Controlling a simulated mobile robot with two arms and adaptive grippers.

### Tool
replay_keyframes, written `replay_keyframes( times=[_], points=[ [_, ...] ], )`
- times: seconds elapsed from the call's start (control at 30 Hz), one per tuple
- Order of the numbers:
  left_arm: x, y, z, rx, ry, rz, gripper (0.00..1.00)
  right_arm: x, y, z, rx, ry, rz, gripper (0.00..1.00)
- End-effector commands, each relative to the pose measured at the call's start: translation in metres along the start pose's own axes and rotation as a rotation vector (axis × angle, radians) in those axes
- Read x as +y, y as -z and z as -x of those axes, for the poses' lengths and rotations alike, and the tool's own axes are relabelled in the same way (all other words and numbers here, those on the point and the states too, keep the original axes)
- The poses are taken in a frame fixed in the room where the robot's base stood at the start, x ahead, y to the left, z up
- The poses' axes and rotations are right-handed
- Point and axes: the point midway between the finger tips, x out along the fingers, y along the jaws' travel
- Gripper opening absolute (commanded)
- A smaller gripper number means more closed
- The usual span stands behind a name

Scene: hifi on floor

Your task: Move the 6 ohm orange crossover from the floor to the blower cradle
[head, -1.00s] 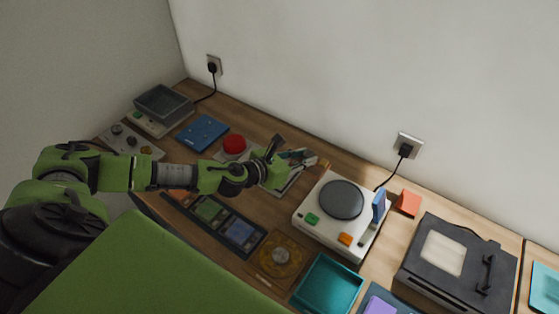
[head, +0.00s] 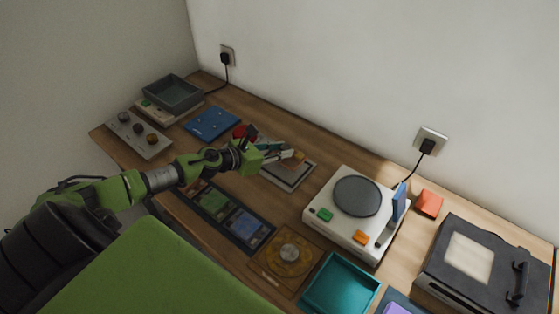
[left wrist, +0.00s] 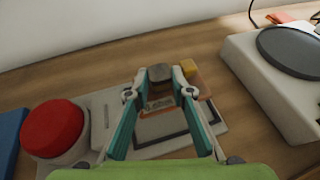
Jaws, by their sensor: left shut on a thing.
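My left gripper (head: 287,153) is shut on a small block with an orange part, which I take to be the orange crossover (head: 299,155). In the left wrist view, a grey-brown end (left wrist: 160,73) shows between the fingertips and a yellow-orange part (left wrist: 191,68) shows by the right finger. The gripper is over a pale flat unit with a dark-framed panel (head: 287,176); the height gap is unclear. No label is legible, and I cannot tell for certain which thing is the blower cradle. My right gripper is not in view.
A red dome button (left wrist: 54,128) is left of the gripper. A white turntable-like unit (head: 338,235) stands to the right. A blue plate (head: 212,123), grey basin (head: 173,93), amber disc plate (head: 287,256), teal tray (head: 340,284) and dark lidded unit (head: 478,268) crowd the wooden surface.

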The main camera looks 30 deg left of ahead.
Motion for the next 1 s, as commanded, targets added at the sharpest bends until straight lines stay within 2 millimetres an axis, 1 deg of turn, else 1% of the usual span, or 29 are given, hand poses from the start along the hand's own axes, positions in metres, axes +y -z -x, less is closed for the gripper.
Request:
replay_keyframes(
  times=[0.13,0.3,0.4,0.67,0.87,0.9,0.93,1.0],
  points=[
    [0.006,0.009,-0.002,-0.001,-0.001,0.004,0.0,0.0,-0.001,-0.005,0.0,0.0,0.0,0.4],
    [0.004,0.026,-0.01,-0.002,-0.001,0.007,0.0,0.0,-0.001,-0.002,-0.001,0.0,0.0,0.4],
    [0.005,0.032,-0.012,-0.003,0.0,0.004,0.0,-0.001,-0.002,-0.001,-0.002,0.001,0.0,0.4],
    [0.005,0.033,-0.012,-0.002,0.0,0.0,0.0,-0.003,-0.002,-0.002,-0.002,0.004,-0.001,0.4],
    [0.005,0.038,-0.015,-0.002,0.0,0.0,0.0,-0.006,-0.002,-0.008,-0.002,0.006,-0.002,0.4],
    [0.004,0.037,-0.014,-0.001,0.0,0.0,0.32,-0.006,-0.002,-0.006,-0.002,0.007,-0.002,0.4],
    [0.004,0.037,-0.014,-0.001,0.0,0.0,0.38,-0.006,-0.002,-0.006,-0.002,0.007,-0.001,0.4],
    [0.004,0.037,-0.014,-0.001,0.001,0.0,0.38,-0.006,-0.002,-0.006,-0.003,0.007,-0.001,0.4]
  ],
)
